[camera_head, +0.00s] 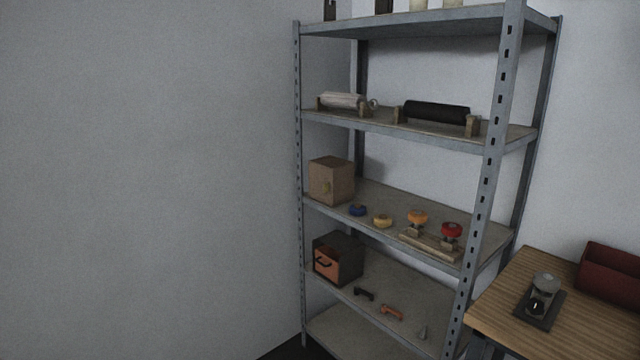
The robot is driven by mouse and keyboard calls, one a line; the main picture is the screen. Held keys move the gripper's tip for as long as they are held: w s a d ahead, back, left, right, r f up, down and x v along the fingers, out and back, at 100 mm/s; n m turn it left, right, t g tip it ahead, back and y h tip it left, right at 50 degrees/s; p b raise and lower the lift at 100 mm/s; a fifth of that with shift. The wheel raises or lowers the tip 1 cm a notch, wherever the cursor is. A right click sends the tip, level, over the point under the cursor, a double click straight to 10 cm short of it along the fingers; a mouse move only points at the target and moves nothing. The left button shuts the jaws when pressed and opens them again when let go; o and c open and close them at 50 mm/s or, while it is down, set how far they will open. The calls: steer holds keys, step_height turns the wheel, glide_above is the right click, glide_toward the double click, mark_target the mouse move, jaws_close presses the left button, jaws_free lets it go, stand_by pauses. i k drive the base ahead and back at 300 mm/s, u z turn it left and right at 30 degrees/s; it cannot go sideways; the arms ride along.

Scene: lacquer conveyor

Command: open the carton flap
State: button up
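A brown cardboard carton (331,181) stands at the left end of a middle shelf. The front looks closed, but the flap's edges are too small to make out. My gripper is not in the head view.
The carton stands on a grey metal shelf unit (493,140). A dark box (338,257) stands below. A wooden table (575,331) is at right.

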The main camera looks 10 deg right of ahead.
mark_target(320, 177)
steer(key=i, duration=1.05)
steer(key=u, duration=4.35)
steer(key=i, duration=0.1)
steer(key=z, duration=2.4)
steer(key=k, duration=0.6)
steer(key=u, duration=0.1)
